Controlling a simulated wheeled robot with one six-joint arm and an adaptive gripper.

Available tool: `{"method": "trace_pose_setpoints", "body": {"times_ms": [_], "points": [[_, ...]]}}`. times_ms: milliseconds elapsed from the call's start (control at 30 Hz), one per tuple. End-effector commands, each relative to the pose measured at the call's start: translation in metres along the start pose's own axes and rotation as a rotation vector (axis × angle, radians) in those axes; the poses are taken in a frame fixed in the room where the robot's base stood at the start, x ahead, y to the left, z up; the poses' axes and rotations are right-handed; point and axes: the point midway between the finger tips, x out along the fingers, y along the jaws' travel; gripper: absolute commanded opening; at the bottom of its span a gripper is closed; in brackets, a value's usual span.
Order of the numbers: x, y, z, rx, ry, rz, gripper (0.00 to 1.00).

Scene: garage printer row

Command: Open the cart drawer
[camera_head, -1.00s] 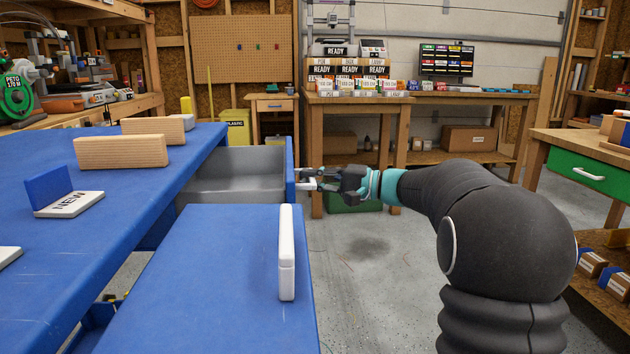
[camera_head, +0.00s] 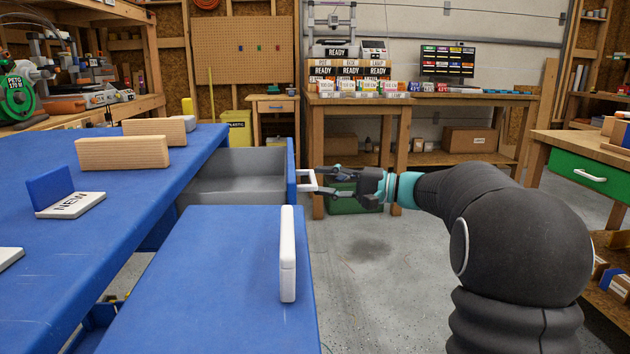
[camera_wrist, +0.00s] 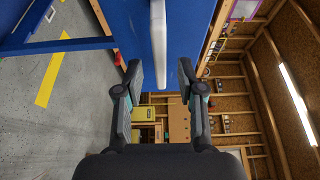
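The cart drawer (camera_head: 232,188) is a grey-lined tray with a blue front (camera_head: 291,178), standing pulled out from the blue-topped cart (camera_head: 120,225) in the head view. Its white handle (camera_head: 306,180) sticks out to the right from the front. My gripper (camera_head: 322,180) is just right of the handle. In the wrist view, the fingers of my gripper (camera_wrist: 160,75) are spread wide, with the white handle (camera_wrist: 159,35) between their lines and clear space on both sides. I see no contact with the handle. The drawer looks empty where its inside shows.
A nearer blue surface with a white upright bar (camera_head: 287,253) stands in front of the drawer. Wooden blocks (camera_head: 122,153) and a NEW sign (camera_head: 70,204) lie on the cart top. A workbench with a green drawer (camera_head: 590,172) is at right. Bare floor (camera_head: 375,270) lies below my arm.

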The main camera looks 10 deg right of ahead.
Motion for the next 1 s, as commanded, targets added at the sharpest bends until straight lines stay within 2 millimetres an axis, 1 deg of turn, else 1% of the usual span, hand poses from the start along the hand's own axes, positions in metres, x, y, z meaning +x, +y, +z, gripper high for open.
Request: {"method": "trace_pose_setpoints", "body": {"times_ms": [33,200,300,433,600,1000], "points": [[-0.012,0.0,-0.001,0.0,0.005,0.001,0.39],[-0.046,0.0,-0.001,-0.001,0.005,0.001,0.39],[-0.063,0.0,-0.001,0.0,0.004,0.001,0.39],[-0.079,0.0,-0.001,-0.001,0.003,0.001,0.39],[-0.088,0.0,0.0,0.0,0.0,0.001,0.39],[-0.089,0.0,0.0,0.0,0.0,0.001,0.39]]}}
